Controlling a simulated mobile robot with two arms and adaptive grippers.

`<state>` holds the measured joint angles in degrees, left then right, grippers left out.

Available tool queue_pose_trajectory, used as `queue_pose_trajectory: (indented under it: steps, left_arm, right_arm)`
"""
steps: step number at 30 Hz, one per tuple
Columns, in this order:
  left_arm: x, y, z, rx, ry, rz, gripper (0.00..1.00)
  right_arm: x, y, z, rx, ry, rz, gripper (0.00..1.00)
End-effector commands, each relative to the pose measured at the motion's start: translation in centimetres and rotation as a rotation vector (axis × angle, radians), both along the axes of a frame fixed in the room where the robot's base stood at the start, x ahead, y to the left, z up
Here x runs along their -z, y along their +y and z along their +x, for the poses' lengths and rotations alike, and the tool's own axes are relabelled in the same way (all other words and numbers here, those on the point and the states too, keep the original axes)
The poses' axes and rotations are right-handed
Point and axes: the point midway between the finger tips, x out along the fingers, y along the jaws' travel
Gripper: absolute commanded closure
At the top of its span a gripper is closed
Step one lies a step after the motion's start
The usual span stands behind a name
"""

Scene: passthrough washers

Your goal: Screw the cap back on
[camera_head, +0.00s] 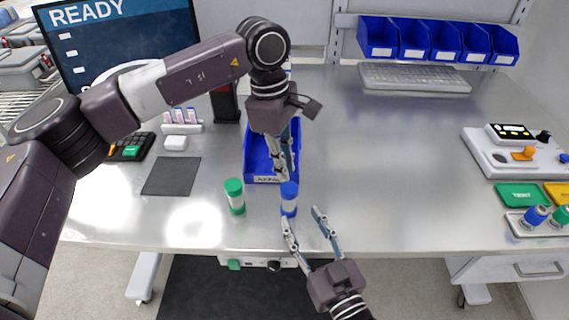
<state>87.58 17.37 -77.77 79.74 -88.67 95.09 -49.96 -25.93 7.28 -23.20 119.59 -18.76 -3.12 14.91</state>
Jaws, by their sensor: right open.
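A small bottle with a blue top (289,188) and a pale band stands upright near the table's front edge. I cannot tell whether its cap is seated tightly. A similar bottle with a green top (234,187) stands upright to its left. My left gripper (284,174) points down just above and behind the blue-topped bottle. Its fingers are seen nearly edge-on, so their gap is unclear, and I cannot tell whether it touches the cap. My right gripper (302,216) is open and empty at the front edge, its left fingertip close to the bottle's base.
A blue tray (250,153) lies behind the bottles, partly hidden by my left gripper. A control box (509,150) stands right. The table's right-centre is clear.

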Motion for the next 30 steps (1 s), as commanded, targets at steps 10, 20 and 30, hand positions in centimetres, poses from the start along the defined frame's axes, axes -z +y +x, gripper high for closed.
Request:
queue_pose_trajectory:
  steps: [10,20,30]
  left_arm:
    - [0.0,0.0,0.0,0.000,0.000,0.000,0.88]
    - [0.0,0.0,0.0,0.000,0.000,0.000,0.88]
    - [0.0,0.0,0.0,0.000,0.000,0.000,0.88]
  right_arm:
    - [-0.1,-1.4,-3.3,0.000,-0.002,-0.001,0.57]
    - [-0.1,-1.5,-3.4,0.000,-0.002,0.000,0.57]
    - [0.0,-1.4,-3.4,0.000,-0.001,-0.001,0.57]
